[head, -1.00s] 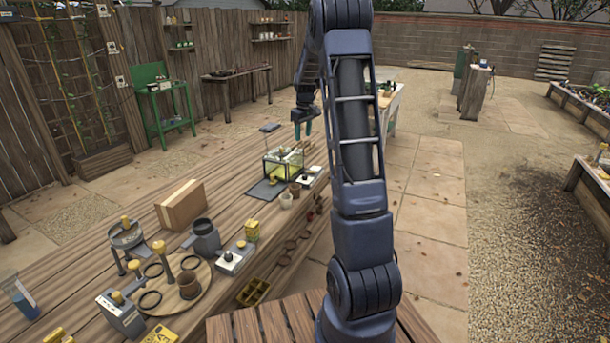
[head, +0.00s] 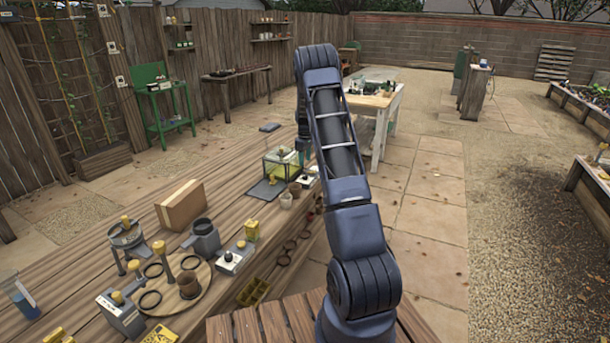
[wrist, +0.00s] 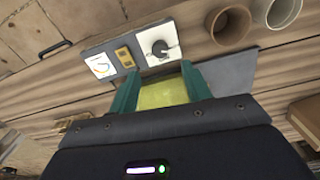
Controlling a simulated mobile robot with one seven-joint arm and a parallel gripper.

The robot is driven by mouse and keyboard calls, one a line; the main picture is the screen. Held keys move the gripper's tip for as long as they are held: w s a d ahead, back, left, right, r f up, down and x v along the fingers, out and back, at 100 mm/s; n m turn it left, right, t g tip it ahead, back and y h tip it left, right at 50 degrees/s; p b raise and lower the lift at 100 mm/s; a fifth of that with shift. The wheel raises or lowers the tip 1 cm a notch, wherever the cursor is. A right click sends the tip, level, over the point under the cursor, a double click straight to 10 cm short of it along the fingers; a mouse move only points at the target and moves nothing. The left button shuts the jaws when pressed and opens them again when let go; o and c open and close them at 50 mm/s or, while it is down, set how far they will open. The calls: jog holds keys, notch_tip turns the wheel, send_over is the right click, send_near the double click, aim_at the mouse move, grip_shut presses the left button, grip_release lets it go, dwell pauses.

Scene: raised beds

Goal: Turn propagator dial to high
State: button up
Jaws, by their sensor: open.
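The propagator (head: 281,164) is a clear-sided box with yellow-green inside, on the long wooden bench. The dial's marks are too small to read. In the head view my arm partly hides the gripper (head: 304,150).
A brown pot (wrist: 230,24) and a beige pot (wrist: 282,10) stand close to the control box. A dark mat (head: 265,189) lies by the propagator. A wooden block (head: 181,205), a grey jug (head: 204,238) and another dial box (head: 234,258) stand nearer on the bench.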

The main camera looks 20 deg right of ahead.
aim_at(305, 175)
notch_tip(305, 175, down, 9)
jog(key=shift+r, duration=0.2)
dwell(0.3)
jog(key=c, duration=1)
